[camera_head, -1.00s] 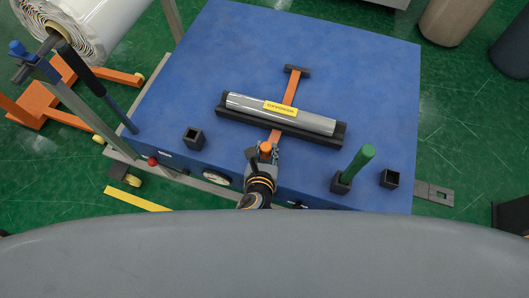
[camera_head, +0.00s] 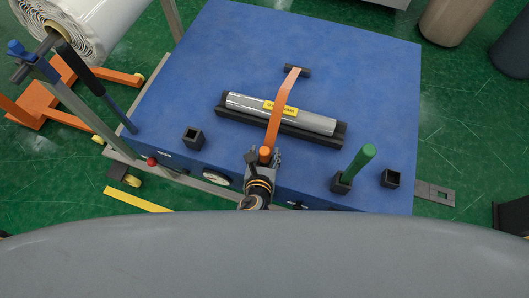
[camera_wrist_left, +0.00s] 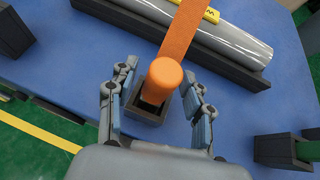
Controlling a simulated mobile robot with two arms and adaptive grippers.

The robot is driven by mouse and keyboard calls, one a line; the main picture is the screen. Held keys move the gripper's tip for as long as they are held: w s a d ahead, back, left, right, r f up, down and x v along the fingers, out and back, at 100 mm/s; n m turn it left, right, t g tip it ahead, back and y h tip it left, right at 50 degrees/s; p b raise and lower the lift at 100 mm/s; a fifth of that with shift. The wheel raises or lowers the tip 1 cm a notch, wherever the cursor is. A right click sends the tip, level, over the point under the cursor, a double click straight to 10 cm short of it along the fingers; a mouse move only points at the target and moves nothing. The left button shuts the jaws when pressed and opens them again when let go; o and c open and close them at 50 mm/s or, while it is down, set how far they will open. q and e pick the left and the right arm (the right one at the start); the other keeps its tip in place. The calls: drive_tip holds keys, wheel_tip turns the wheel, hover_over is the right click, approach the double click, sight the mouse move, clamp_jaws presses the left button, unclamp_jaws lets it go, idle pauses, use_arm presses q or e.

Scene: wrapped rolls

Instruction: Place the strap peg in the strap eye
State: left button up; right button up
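The orange strap (camera_head: 278,110) runs from a dark bar (camera_head: 297,71) at the back, arches over the wrapped grey roll (camera_head: 310,117), and comes down at the orange peg (camera_head: 265,150). In the left wrist view the peg (camera_wrist_left: 165,76) stands over a dark square holder, the strap eye (camera_wrist_left: 148,112); its lower end appears to be inside. The strap (camera_wrist_left: 184,30) meets the peg from behind. My left gripper (camera_head: 264,156) is around the peg; in the wrist view its fingers (camera_wrist_left: 164,95) stand apart on either side, with gaps to the peg. My right gripper is not in view.
The roll lies in a black cradle (camera_head: 230,113) on the blue table (camera_head: 350,60). Square black sockets stand at left (camera_head: 194,135) and right (camera_head: 391,178). The table's back is clear.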

use_arm(q)
drive_tip(key=shift+r, duration=0.15)
drive_tip(key=v, duration=1.2)
drive_tip(key=shift+a, duration=0.1)
